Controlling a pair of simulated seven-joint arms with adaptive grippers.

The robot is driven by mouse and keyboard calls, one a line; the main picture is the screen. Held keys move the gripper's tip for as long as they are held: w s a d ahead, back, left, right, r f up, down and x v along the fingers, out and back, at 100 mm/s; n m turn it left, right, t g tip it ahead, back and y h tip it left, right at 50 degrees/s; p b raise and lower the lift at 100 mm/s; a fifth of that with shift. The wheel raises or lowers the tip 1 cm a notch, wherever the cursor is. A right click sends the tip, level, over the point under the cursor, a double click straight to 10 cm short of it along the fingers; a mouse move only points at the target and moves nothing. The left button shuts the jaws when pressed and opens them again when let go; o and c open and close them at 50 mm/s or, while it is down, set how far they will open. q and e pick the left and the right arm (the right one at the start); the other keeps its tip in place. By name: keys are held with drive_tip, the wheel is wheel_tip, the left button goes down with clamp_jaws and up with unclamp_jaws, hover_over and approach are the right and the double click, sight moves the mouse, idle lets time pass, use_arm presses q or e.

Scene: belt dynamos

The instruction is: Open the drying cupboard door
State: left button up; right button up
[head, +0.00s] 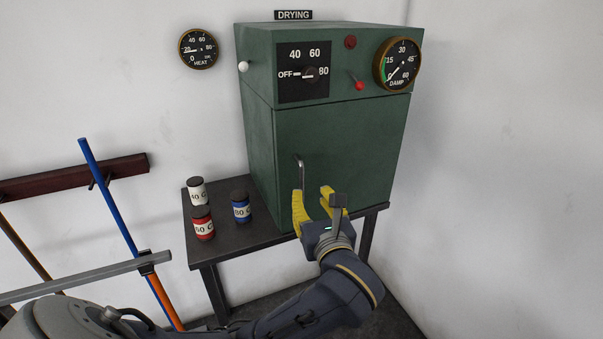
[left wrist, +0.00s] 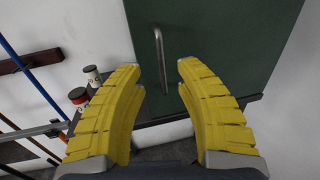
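The green drying cupboard (head: 260,130) stands on a dark table, and its door (head: 345,140) looks shut. A metal bar handle (head: 300,172) runs upright near the door's left edge. In the left wrist view the handle (left wrist: 160,55) shows ahead of my fingers, between their tips in the picture. My left gripper (head: 312,192) is open, its yellow fingers in front of the lower part of the handle. It also shows in the left wrist view (left wrist: 160,70), with a wide empty gap between the fingers. I cannot tell whether a finger touches the handle. My right gripper is not in view.
Three labelled jars, white (head: 197,191), red (head: 203,222) and blue (head: 240,206), stand on the table (head: 225,245) left of the cupboard. A dial panel (head: 303,72) and damp gauge (head: 398,63) are above the door. Coloured poles (head: 112,200) lean at the left wall.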

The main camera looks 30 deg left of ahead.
sight(302, 175)
use_arm(q)
drive_tip(key=shift+x, duration=5.6)
drive_tip(key=shift+f, duration=0.1)
clamp_jaws()
